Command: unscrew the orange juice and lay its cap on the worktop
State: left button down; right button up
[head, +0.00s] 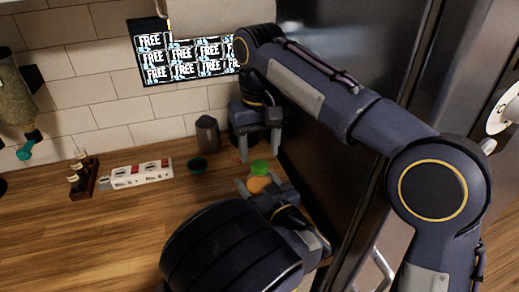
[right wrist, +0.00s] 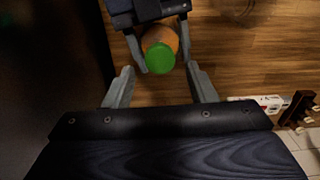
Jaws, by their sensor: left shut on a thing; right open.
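The orange juice bottle (head: 258,185) stands on the worktop near the dark cabinet, with its green cap (head: 260,167) on top. In the right wrist view the green cap (right wrist: 160,58) covers most of the orange bottle (right wrist: 162,36). My left gripper (head: 258,187) is shut around the bottle below the cap; its fingers also show either side of it in the right wrist view (right wrist: 161,50). My right gripper (head: 260,147) is open and empty above the cap, fingers pointing down, apart from it. Its fingertips (right wrist: 158,80) show on both sides of the cap in the right wrist view.
The dark tall cabinet (head: 345,70) is close on the right. The worktop (head: 110,225) at front left is clear.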

aim_at(259, 164)
jog(key=shift+w+f+m, duration=0.1)
jog(key=shift+m, duration=1.1)
jog(key=m, duration=0.4)
jog(key=shift+r+g, duration=0.3)
jog(key=m, duration=0.2)
jog(key=r+m, duration=0.1)
jog(key=m, duration=0.1)
jog(key=shift+r, duration=0.2)
jog(key=r+m, duration=0.1)
jog(key=m, duration=0.1)
jog(key=shift+r+m, duration=0.1)
jog(key=shift+m, duration=0.2)
jog(key=shift+r+m, duration=0.1)
jog(key=shift+m, duration=0.2)
notch_tip(259, 164, down, 8)
jog(key=shift+r, duration=0.1)
jog(key=shift+c, duration=0.3)
